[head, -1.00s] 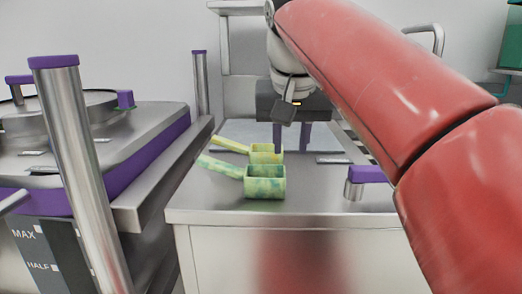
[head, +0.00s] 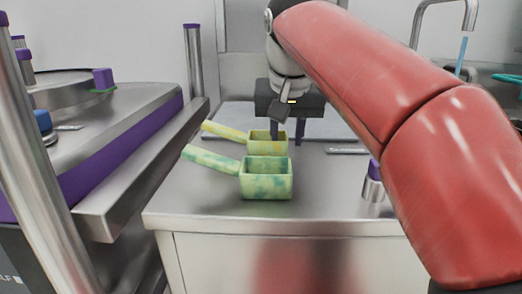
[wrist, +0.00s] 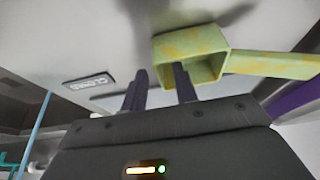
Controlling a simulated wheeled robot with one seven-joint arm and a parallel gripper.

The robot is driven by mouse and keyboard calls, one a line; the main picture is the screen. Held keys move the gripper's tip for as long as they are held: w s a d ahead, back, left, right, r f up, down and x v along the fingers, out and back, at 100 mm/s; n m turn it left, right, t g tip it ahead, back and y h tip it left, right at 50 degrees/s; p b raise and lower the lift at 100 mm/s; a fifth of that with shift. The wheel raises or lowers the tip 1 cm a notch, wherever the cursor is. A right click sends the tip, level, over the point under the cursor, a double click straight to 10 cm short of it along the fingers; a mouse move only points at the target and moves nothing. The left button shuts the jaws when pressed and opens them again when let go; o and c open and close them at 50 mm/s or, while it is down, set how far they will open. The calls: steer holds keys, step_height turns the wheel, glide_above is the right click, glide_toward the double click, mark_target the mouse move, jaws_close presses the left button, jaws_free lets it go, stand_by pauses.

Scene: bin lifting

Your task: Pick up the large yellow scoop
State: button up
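A yellow scoop (head: 268,148) lies at the back of a steel counter, its handle pointing left in the head view. A greener, mottled scoop (head: 265,187) is in front of it, also with its handle to the left. My gripper (head: 287,132) is at the yellow scoop's back right side, pointing down, fingers apart. In the wrist view, my gripper (wrist: 160,86) is open, and one finger overlaps the mouth of the yellow scoop (wrist: 190,43). I cannot tell whether that finger is inside the cup or touching it. The other finger is outside the cup.
The steel counter (head: 190,207) has free room around the scoops. A purple-topped steel post (head: 373,183) stands at its right. A steel machine with purple trim (head: 125,157) is close on the left. A label plate (wrist: 88,82) shows in the wrist view.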

steer(key=shift+w+f, duration=0.15)
steer(key=shift+f, duration=0.35)
jaws_close()
steer(key=shift+r, duration=0.1)
step_height(320, 180, up, 8)
steer(key=shift+w+p, duration=0.1)
steer(key=shift+p, duration=1.1)
steer(key=shift+r, duration=0.95)
